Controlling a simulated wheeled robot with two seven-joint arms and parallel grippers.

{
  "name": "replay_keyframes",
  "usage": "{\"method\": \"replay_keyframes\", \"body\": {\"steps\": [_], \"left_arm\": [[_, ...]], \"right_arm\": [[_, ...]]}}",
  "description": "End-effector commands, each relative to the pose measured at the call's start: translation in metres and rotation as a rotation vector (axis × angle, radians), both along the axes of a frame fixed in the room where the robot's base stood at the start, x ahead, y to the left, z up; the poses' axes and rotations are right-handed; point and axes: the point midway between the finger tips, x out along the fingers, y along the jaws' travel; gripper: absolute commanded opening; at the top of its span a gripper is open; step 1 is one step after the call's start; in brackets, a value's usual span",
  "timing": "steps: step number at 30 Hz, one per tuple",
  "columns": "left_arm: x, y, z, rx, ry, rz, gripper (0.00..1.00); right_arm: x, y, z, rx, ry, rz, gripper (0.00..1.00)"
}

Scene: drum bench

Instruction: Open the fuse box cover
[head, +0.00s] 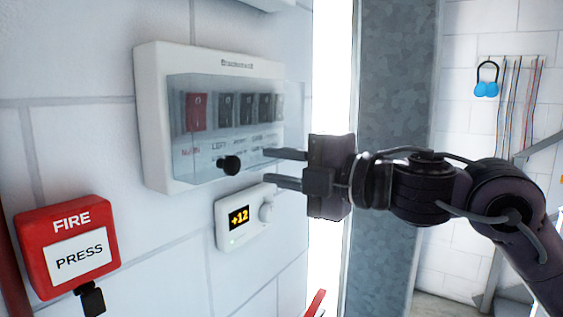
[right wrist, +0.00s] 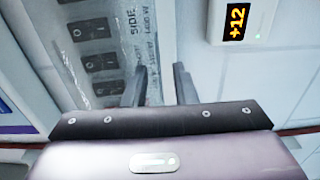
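The white fuse box (head: 160,120) is on the wall, left of centre in the head view. Its clear cover (head: 225,88) lies over a red switch (head: 196,111) and several dark switches, and looks closed. A black knob (head: 229,165) sits low on the cover. My right gripper (head: 266,167) is open and empty, to the right of the knob, its fingers pointing left towards it with a gap between. In the right wrist view, the open fingers (right wrist: 161,72) are in front of the cover and switches (right wrist: 91,60); the knob does not show there. My left gripper is out of view.
A thermostat (head: 228,234) reading +12 is on the wall just below the fuse box, close to the lower finger. A red FIRE box (head: 67,225) is at lower left. A grey metal panel (head: 388,100) stands behind my right arm. Blue-cupped headphones (head: 486,88) hang on the far wall.

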Motion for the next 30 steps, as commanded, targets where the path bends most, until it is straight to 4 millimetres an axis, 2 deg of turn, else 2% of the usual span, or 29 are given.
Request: {"method": "replay_keyframes", "body": {"steps": [4,9,10,30], "left_arm": [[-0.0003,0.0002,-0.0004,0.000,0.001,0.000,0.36],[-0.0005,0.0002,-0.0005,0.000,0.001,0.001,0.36],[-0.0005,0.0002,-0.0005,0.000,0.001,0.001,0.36],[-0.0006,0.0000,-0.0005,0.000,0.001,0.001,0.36]], "right_arm": [[0.0000,-0.0003,-0.0004,0.000,0.000,0.000,0.24],[-0.0001,-0.0004,-0.0003,0.000,0.000,0.000,0.01],[-0.0001,-0.0004,-0.0003,0.000,0.000,0.000,0.00],[-0.0001,-0.0004,-0.0007,-0.001,0.001,0.000,0.00]]}}
